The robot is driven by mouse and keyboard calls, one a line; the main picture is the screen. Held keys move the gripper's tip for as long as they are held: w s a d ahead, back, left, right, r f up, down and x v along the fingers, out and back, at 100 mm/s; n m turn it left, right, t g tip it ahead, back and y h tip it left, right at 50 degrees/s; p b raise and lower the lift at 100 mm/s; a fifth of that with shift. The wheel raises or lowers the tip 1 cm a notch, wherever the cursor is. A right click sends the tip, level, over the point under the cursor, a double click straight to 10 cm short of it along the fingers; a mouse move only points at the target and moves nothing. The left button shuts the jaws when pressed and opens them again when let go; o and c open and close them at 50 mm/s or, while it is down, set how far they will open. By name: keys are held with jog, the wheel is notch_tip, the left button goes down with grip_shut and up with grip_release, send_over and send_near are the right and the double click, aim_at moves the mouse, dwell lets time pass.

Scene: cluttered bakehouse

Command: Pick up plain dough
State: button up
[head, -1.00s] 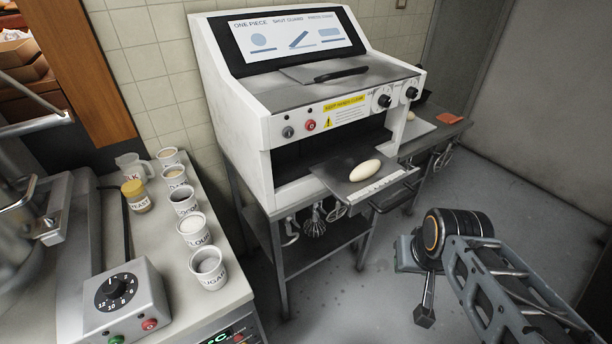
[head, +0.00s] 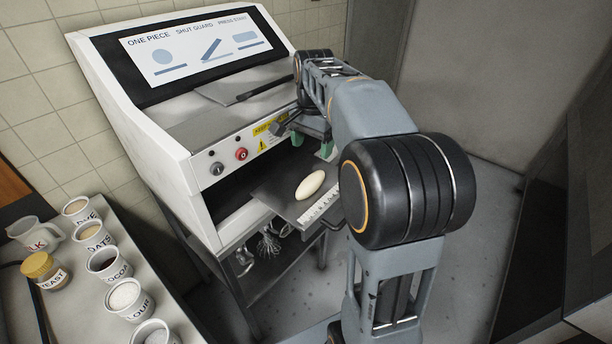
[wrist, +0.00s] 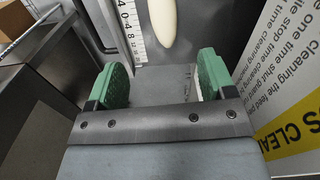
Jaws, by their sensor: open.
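The plain dough (head: 310,185) is a pale, smooth oval piece lying on the dark tray (head: 277,192) that sticks out of the white machine's front opening. In the wrist view the dough (wrist: 163,20) shows at the top, beyond the fingertips and partly cut off by the frame edge. My gripper (head: 312,146) is above the tray's back right part, near the machine's front panel, and is partly hidden by my arm. In the wrist view my gripper's green fingers (wrist: 162,75) are apart with nothing between them. The gripper does not touch the dough.
The white machine (head: 112,95) has knobs, a yellow warning label and a shelf with a dark-handled tool (head: 265,88). A ruler strip (head: 318,206) runs along the tray's front edge. At left, a counter (head: 85,318) holds ingredient cups and a yeast jar (head: 44,271).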

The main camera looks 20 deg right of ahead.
aim_at(311, 179)
notch_tip(311, 179, down, 8)
jog(key=shift+w+r, duration=0.1)
jog(key=shift+r, duration=0.1)
jog(key=shift+w+d+f, duration=0.1)
jog(key=shift+f, duration=1.2)
jog(key=shift+w+f, duration=0.1)
jog(key=shift+f, duration=1.2)
jog(key=shift+c, duration=0.3)
jog(key=c, duration=0.8)
jog(key=shift+o, duration=0.2)
